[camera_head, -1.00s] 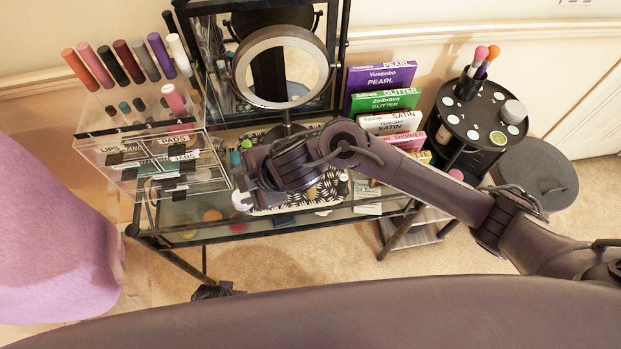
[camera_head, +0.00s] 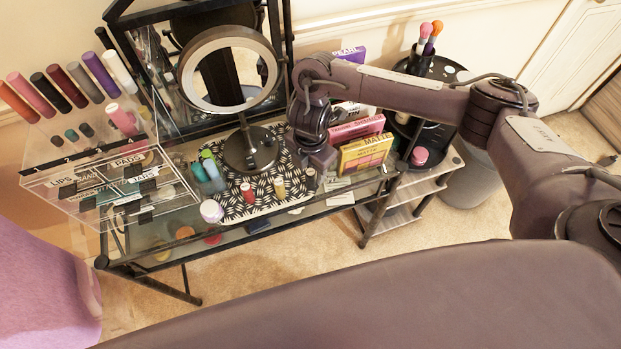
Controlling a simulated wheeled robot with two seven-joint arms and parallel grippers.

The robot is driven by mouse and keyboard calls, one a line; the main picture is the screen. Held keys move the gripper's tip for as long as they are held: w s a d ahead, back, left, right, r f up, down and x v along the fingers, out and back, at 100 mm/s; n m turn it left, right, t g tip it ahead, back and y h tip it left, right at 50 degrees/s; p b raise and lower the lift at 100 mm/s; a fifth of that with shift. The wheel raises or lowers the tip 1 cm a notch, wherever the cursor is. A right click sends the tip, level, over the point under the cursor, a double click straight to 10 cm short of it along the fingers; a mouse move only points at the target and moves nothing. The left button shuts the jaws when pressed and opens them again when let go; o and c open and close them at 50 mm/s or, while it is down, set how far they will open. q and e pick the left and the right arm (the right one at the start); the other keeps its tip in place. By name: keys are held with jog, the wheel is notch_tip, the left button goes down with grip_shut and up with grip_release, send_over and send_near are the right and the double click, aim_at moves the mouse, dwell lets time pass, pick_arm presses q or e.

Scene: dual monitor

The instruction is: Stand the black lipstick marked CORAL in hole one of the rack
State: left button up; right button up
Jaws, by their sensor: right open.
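The clear rack (camera_head: 30,152) on the left has a numbered black strip along its front edge. A row of tubes leans along its back, among them a black one (camera_head: 52,92) between pink and maroon ones. A pink tube (camera_head: 122,119) stands near number four. On the patterned tray (camera_head: 235,207) stand a short red-capped tube (camera_head: 247,193), a yellowish tube (camera_head: 279,187) and a dark tube (camera_head: 311,178). I cannot read CORAL on any. My right gripper (camera_head: 316,170) is open, pointing down by the dark tube; contact is unclear. My left gripper is not in view.
A round mirror (camera_head: 250,150) stands on the tray between rack and right gripper. Green and blue bottles (camera_head: 212,172) and a white jar (camera_head: 211,211) stand left of it. A yellow MATTE palette (camera_head: 366,153) is close right of the gripper. A black round stand (camera_head: 440,70) is behind.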

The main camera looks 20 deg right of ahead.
jog(key=shift+f, duration=1.45)
jog(key=c, duration=1.1)
jog(key=shift+o, duration=0.2)
jog(key=shift+r, duration=0.1)
